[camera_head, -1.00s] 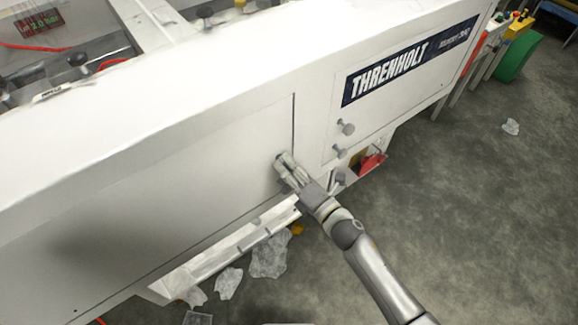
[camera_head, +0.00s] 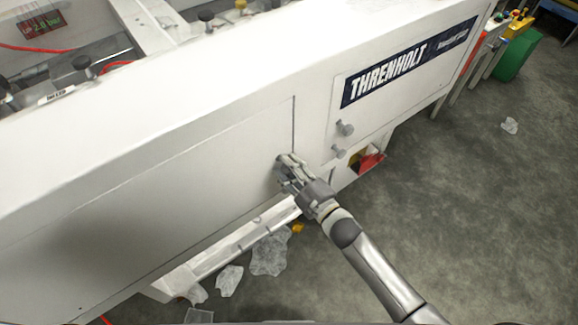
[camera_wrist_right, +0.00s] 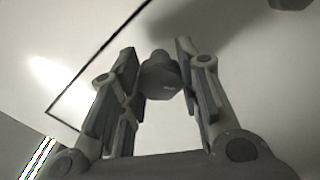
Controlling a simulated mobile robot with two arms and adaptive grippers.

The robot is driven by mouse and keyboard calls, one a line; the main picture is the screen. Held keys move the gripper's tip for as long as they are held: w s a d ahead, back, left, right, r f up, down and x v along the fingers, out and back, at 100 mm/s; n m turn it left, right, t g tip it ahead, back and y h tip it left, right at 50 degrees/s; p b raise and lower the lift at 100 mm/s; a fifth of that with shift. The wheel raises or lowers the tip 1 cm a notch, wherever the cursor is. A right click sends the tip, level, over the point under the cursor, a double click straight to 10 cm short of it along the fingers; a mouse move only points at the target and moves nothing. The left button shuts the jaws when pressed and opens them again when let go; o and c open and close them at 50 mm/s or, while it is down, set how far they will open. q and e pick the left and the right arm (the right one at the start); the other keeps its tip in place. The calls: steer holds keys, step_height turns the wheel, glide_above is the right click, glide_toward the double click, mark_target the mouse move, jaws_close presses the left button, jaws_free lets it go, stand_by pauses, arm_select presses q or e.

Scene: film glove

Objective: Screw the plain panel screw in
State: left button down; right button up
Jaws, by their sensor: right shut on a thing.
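The plain panel screw (camera_wrist_right: 160,78) is a grey knob on the white panel, seen between my fingers in the right wrist view. My right gripper (camera_wrist_right: 158,72) is shut on it, one finger on each side. In the head view my right gripper (camera_head: 282,164) is against the panel (camera_head: 190,170), near its right edge, and hides most of the screw. How deep the screw sits cannot be told. My left gripper is not in view.
A white ledge (camera_head: 225,247) runs below the panel. Crumpled clear film (camera_head: 269,254) lies on the floor (camera_head: 470,200), which is open at right.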

steer(key=m, duration=0.6)
steer(key=shift+p, duration=0.35)
steer(key=m, duration=0.3)
steer(key=shift+f, duration=0.1)
steer(key=m, duration=0.3)
steer(key=shift+m, duration=0.4)
steer(key=m+b, duration=0.1)
steer(key=m, duration=0.4)
steer(key=shift+f, duration=0.1)
steer(key=m+b, duration=0.1)
steer(key=m, duration=0.3)
steer(key=shift+s, duration=0.1)
steer(key=shift+m+b, duration=0.55)
steer(key=shift+m, duration=0.95)
